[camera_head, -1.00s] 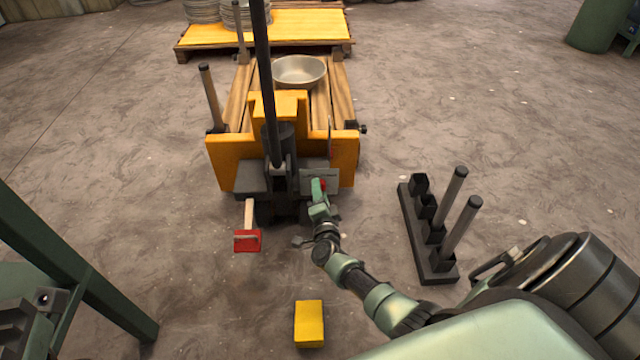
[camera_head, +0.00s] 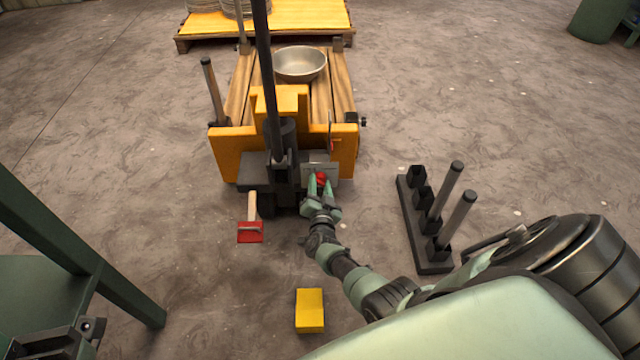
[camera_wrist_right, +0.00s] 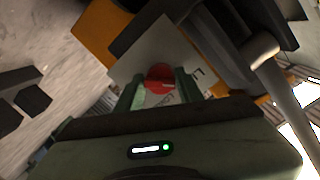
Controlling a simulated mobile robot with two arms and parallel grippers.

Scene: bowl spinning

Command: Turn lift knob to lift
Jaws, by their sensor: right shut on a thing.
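The lift knob (camera_head: 321,178) is a small red round knob on a grey plate (camera_head: 329,168) at the front of the yellow pallet jack (camera_head: 230,146). It also shows in the right wrist view (camera_wrist_right: 160,77). Black letters on the plate beside it are partly hidden. My right gripper (camera_head: 321,186) is at the knob, with its green fingers on either side of it, shut on it. In the right wrist view the gripper (camera_wrist_right: 158,92) has one finger left and one right of the knob. My left gripper does not clearly show in the head view.
A metal bowl (camera_head: 300,64) sits on the jack's wooden slats. A black rack with posts (camera_head: 424,235) stands to the right, and a yellow block (camera_head: 309,310) lies on the floor. A black upright handle (camera_head: 265,80) rises beside my gripper.

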